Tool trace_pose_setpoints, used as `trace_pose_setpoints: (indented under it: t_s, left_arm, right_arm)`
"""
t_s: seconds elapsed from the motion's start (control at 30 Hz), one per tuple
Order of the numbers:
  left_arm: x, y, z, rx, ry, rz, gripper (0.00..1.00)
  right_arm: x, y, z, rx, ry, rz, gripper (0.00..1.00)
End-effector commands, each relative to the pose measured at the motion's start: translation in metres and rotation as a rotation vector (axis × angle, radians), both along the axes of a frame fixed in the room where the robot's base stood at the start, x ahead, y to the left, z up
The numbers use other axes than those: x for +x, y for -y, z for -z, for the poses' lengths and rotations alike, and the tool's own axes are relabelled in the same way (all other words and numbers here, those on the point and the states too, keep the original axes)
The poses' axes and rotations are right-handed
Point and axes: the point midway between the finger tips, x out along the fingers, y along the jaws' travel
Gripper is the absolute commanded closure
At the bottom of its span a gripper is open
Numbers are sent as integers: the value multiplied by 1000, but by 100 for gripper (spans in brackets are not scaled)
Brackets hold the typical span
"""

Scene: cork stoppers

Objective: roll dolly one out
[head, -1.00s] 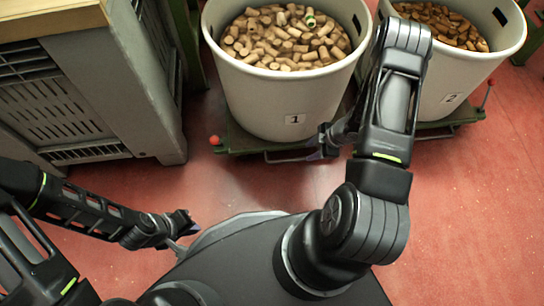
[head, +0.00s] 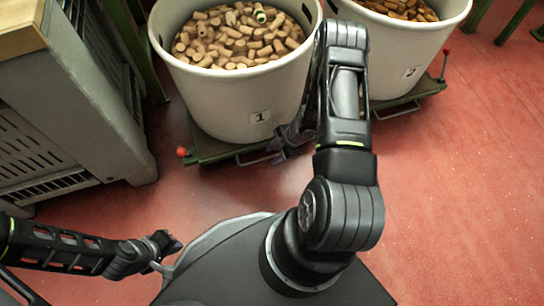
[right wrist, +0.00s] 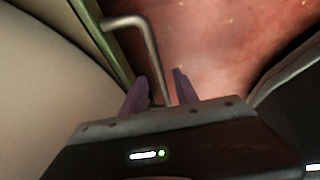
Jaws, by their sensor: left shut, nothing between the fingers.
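Dolly one is a low green frame (head: 205,150) under the large off-white bin marked 1 (head: 215,105), full of cork stoppers. Its thin metal handle (head: 258,159) sticks out at the front; in the right wrist view the bent bar (right wrist: 150,55) reaches down between the fingers. My right gripper (head: 283,150) is at the handle's right end. Its fingers (right wrist: 160,85) stand apart, with gaps showing beside the bar. My left gripper (head: 174,245) is shut and empty, low at the left beside my base.
A grey slatted crate (head: 70,110) stands left of dolly one. A second bin marked 2 (head: 400,55), on its own green dolly (head: 405,98), stands close on the right. A red knob (head: 181,152) marks dolly one's left corner. Red floor (head: 460,200) is clear at the right.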

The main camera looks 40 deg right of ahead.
Motion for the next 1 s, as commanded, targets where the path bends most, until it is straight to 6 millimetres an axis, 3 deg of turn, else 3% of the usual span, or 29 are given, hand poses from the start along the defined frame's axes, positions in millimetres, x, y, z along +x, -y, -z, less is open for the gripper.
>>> trace_pose_setpoints:
  t_s: [0.1, 0.43, 0.87, 1.0]
  left_arm:
    - [1, 0, 7, 1, 3, -1, 100]
    - [1, 0, 6, 1, 3, -1, 100]
    - [1, 0, 6, 1, 3, -1, 100]
    - [1, 0, 6, 1, 3, -1, 100]
  right_arm:
    - [3, -3, 12, 0, 0, 0, 64]
    - [4, -4, 13, 0, 1, 1, 65]
    - [4, -4, 13, 0, 0, 1, 100]
    - [4, -4, 13, 0, 0, 1, 100]
